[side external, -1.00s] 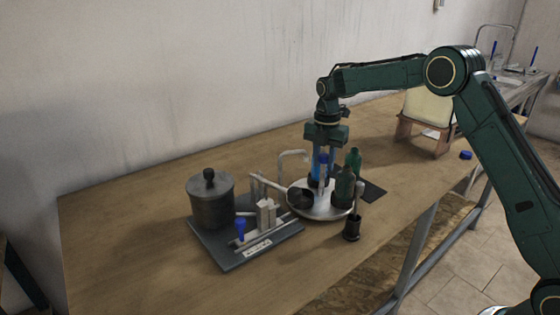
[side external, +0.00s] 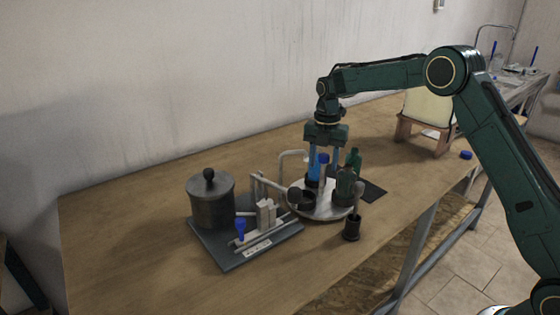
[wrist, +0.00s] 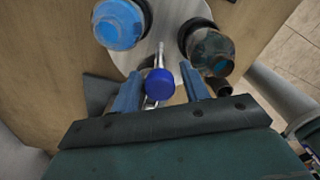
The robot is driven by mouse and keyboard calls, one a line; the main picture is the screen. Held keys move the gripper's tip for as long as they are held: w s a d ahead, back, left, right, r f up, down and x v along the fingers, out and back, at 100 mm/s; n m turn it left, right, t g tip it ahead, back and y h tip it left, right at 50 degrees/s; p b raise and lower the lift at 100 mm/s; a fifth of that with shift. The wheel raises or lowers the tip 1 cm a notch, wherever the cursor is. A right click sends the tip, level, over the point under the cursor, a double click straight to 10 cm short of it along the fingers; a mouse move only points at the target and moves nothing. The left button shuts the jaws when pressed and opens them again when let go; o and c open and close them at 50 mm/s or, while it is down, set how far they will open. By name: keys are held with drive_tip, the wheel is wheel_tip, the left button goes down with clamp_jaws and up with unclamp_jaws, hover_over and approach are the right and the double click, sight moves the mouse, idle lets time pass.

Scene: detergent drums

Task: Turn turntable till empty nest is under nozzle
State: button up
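The round silver turntable (side external: 322,212) carries a bottle with a bright blue body (side external: 312,172), a dark green bottle (side external: 345,187) and another green bottle (side external: 354,158) behind it. An empty dark nest (side external: 307,199) is at its left side, close to the dark nozzle end (side external: 295,194) of the filler; exact alignment cannot be told. A blue-topped post (side external: 323,159) stands upright on the turntable. My gripper (wrist: 160,88) points down with its fingers either side of the blue cap (wrist: 159,83), gaps showing on both sides. The blue bottle (wrist: 118,25) and a dark bottle (wrist: 207,46) flank it.
A grey tank (side external: 211,203) stands on a dark base plate (side external: 228,257) left of the turntable. A small black cup with a rod (side external: 351,229) stands close in front. A wooden stand (side external: 422,135) is behind right. The table's front left is clear.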

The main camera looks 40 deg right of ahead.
drive_tip(key=shift+r, duration=3.5)
drive_tip(key=shift+r, duration=0.1)
drive_tip(key=shift+s+a+r, duration=0.1)
drive_tip(key=shift+s+r, duration=0.1)
drive_tip(key=s+a+r+m+t, duration=0.1)
drive_tip(key=s+a+r+m, duration=0.1)
drive_tip(key=s+r+m, duration=0.55)
drive_tip(key=s+a+r+m+t, duration=0.25)
drive_tip(key=s+r+m, duration=0.2)
drive_tip(key=s, duration=0.65)
drive_tip(key=s+a+f+m+t, duration=0.1)
drive_tip(key=s+f+m, duration=0.2)
drive_tip(key=s+m, duration=0.3)
drive_tip(key=s+a+f+m+t, duration=0.1)
drive_tip(key=s+m, duration=0.5)
drive_tip(key=s, duration=0.7)
drive_tip(key=shift+s+a+f, duration=0.35)
drive_tip(key=shift+a+f, duration=0.05)
drive_tip(key=shift+f, duration=0.5)
